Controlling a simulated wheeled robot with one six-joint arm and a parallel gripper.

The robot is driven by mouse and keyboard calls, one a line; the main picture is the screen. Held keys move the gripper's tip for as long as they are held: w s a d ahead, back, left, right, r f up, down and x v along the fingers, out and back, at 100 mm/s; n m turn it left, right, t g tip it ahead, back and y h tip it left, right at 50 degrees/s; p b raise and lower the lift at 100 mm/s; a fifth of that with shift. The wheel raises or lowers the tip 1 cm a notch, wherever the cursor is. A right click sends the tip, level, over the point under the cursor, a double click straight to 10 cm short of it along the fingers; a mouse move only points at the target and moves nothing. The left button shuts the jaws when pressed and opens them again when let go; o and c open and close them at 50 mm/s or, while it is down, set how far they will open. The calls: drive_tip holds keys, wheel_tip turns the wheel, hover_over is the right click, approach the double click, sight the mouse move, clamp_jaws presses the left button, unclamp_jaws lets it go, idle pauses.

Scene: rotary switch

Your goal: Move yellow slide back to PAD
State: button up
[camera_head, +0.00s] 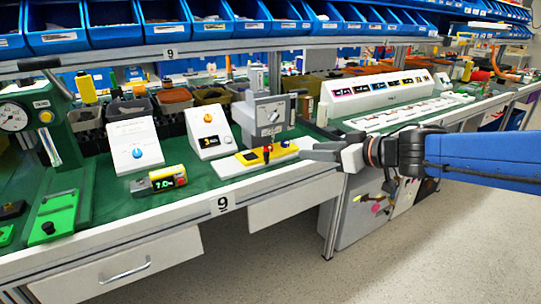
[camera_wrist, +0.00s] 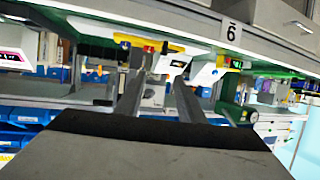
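The yellow slide (camera_head: 250,158) sits on the white base of a grey stamping machine (camera_head: 264,118) on the green bench. A small red knob and a dark part show beside it. It also shows in the upside-down wrist view, as a yellow strip (camera_wrist: 130,39) with red and black parts beside it. I cannot read a PAD mark in either view. My gripper (camera_head: 308,151) is at the bench's front edge, just right of the machine's base. In the wrist view my gripper (camera_wrist: 159,78) has its two fingers apart with nothing held between them.
Left of the machine stand a white panel with an orange knob (camera_head: 208,135) and another with a blue knob (camera_head: 130,145). A small timer (camera_head: 160,180) lies in front. A long white console (camera_head: 385,90) stands to the right. Blue bins (camera_head: 120,25) hang above.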

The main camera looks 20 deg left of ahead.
drive_tip(key=shift+g, duration=0.3)
drive_tip(key=x, duration=1.1)
drive_tip(key=f+x, duration=0.1)
drive_tip(key=x, duration=0.5)
drive_tip(key=shift+s+a+f, duration=0.1)
drive_tip(key=shift+s+a, duration=0.05)
drive_tip(key=shift+a, duration=0.05)
clamp_jaws()
